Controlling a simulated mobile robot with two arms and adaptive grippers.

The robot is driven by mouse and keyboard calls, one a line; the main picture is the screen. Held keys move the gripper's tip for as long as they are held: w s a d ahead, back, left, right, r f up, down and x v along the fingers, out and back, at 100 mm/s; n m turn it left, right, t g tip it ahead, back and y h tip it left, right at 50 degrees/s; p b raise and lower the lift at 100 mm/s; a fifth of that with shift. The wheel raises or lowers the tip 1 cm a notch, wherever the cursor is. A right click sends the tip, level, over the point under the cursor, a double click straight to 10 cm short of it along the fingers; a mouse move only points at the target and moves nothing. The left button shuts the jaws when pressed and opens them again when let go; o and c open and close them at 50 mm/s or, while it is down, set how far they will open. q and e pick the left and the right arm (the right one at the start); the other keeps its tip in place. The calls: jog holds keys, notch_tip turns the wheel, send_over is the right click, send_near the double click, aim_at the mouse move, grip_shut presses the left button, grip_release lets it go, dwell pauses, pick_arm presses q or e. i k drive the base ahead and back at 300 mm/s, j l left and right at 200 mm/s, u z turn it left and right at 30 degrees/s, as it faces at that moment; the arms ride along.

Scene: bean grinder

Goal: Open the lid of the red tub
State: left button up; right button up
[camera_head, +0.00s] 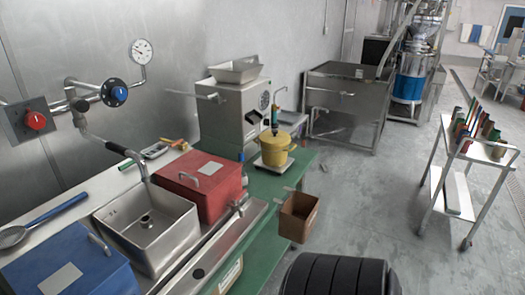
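The red tub (217,203) stands on the counter just right of the metal sink. Its flat red lid (196,172) lies on top and looks shut. The lid has a pale grey plate (210,168) towards the back and a metal bar handle (188,180) near its left edge. Neither of my grippers is in view.
The sink (150,225) and its tap (133,158) are close on the tub's left. A blue tub (70,262) stands front left. A yellow pot (274,150) and a brown open box (298,217) are to the right.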

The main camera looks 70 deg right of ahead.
aim_at(201, 173)
jog(key=z, duration=1.65)
